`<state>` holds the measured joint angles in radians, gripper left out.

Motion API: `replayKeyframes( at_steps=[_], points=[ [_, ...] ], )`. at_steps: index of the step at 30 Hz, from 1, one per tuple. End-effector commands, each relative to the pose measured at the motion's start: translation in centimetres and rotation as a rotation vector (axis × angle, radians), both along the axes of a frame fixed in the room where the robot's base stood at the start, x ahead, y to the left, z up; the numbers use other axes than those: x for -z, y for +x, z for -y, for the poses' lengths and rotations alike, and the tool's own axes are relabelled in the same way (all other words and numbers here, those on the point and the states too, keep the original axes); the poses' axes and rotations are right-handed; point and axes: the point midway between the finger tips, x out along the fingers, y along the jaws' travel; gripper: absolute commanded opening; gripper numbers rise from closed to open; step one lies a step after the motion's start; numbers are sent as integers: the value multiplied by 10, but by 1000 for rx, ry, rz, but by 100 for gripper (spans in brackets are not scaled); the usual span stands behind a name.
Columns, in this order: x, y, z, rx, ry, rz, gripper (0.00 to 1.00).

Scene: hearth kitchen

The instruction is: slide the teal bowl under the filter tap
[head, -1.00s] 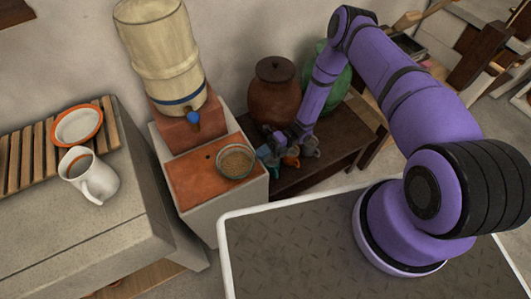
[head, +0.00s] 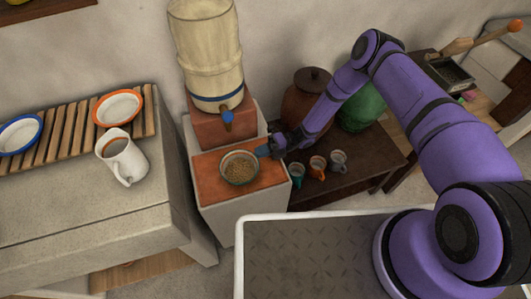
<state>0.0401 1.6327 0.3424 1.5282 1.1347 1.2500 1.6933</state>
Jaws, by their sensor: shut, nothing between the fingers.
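The teal bowl (head: 226,181) has a greyish-teal rim and holds brown grain-like contents. It stands upright on the terracotta-red top of the filter stand (head: 210,193), in front of and slightly right of the filter tap (head: 228,118). The tap has a blue handle and sits low on the cream water filter (head: 205,50). The tips seem to touch the rim, but the exact contact is too small to tell.
A dark low table (head: 350,180) right of the stand holds several small cups, a brown lidded jar (head: 303,97) and a green jar (head: 362,108). On the left counter (head: 60,215) are a white jug (head: 122,158), an orange-rimmed bowl (head: 118,108) and a blue-rimmed bowl (head: 20,133).

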Motion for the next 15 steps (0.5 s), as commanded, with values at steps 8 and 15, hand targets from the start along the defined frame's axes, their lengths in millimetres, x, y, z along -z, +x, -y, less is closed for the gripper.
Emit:
replayKeyframes(
  at_steps=[8,15],
  points=[
    [0,-2,4,-1,0,0,0],
    [0,-22,30,-4,-1,-3,0]
  ],
)
